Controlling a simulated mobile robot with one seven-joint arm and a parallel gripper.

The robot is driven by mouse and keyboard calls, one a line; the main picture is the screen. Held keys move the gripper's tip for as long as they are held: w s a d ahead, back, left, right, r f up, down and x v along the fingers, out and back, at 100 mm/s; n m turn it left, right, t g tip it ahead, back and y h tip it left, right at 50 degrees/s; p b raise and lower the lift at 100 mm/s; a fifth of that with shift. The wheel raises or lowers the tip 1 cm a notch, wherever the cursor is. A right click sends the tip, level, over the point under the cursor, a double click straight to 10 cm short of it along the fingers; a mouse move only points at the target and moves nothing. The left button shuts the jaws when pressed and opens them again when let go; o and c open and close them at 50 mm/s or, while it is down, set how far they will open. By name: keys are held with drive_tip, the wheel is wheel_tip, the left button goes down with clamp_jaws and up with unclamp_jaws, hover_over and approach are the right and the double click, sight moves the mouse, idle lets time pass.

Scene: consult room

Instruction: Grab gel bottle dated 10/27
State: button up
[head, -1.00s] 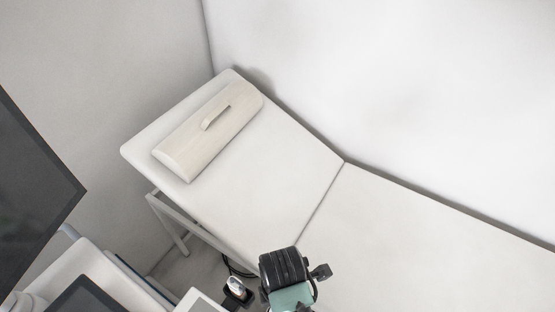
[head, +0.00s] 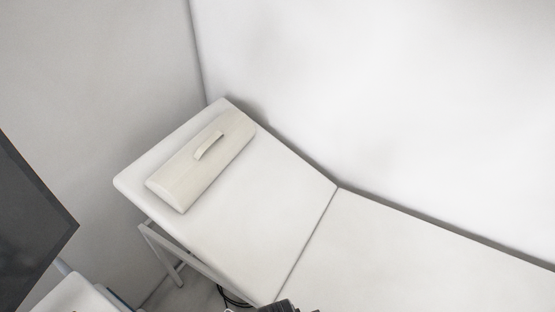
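No gel bottle shows in the head view. Only a small dark piece of my arm (head: 283,307) shows at the bottom edge. My gripper's fingers are not visible, so I cannot see whether it is open or shut.
A white exam bed (head: 255,205) runs along the white wall, with a cream pillow (head: 203,160) with a handle strap at its left end. A dark monitor (head: 30,225) stands at the left edge, above part of a white cart (head: 75,295). Metal bed legs (head: 165,245) and a dark cable (head: 232,299) are below.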

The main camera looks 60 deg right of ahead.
clamp_jaws()
drive_tip(key=shift+r, duration=0.1)
idle(0.5)
